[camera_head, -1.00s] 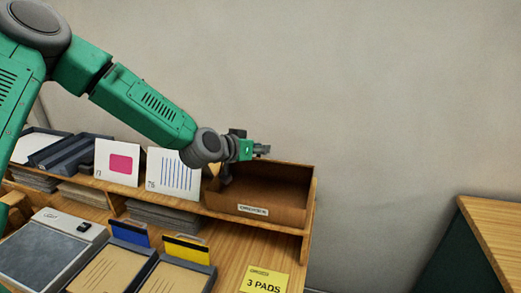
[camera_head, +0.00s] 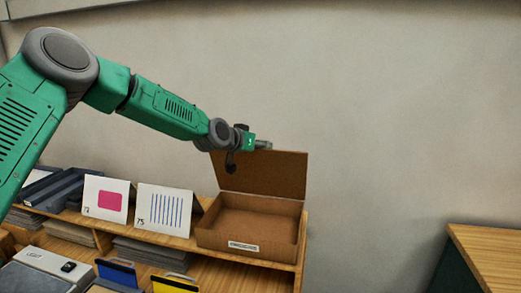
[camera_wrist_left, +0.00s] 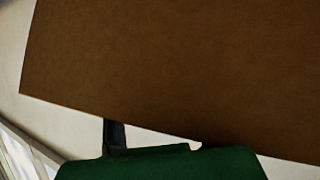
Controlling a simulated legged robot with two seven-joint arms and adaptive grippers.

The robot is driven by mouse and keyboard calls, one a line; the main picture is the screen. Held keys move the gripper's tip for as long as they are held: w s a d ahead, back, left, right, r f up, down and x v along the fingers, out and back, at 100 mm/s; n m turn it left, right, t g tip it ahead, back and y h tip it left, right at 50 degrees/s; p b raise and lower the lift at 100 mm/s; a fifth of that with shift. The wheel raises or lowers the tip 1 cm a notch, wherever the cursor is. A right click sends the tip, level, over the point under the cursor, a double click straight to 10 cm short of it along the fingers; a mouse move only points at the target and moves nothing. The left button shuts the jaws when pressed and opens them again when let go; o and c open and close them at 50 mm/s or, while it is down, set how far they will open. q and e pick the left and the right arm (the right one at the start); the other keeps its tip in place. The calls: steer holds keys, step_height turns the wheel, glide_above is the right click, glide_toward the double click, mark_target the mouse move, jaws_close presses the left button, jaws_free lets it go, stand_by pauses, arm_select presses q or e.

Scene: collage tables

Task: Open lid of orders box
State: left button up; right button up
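The orders box (camera_head: 250,235) is a brown cardboard box with a white label, too small to read surely, on the upper shelf's right end. Its lid (camera_head: 262,175) stands up at the back, and the open inside shows. My left gripper (camera_head: 266,145) is at the lid's top edge, left of its middle. Whether it touches the lid, and whether its fingers are open, I cannot tell. In the left wrist view a brown panel, likely the lid (camera_wrist_left: 170,65), fills the upper part close to the gripper's green body. My right gripper is not in view.
Cards, one with a pink square (camera_head: 105,198) and one with blue stripes (camera_head: 163,207), stand left of the box. Dark trays (camera_head: 60,192) lie farther left. Another wooden table (camera_head: 490,250) is at the right, with a gap between. A plain wall is behind.

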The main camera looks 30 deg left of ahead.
arm_select(q)
steer(key=f, duration=0.1)
step_height(320, 180, up, 12)
steer(key=p, duration=0.6)
glide_above(250, 168)
steer(key=s+a, duration=0.2)
steer(key=shift+s+a+r, duration=0.2)
steer(key=shift+a+r, duration=0.15)
steer(key=shift+r, duration=0.2)
steer(key=shift+s+a+r, duration=0.15)
steer(key=shift+a+r, duration=0.15)
steer(key=shift+r, duration=0.2)
stand_by(0.4)
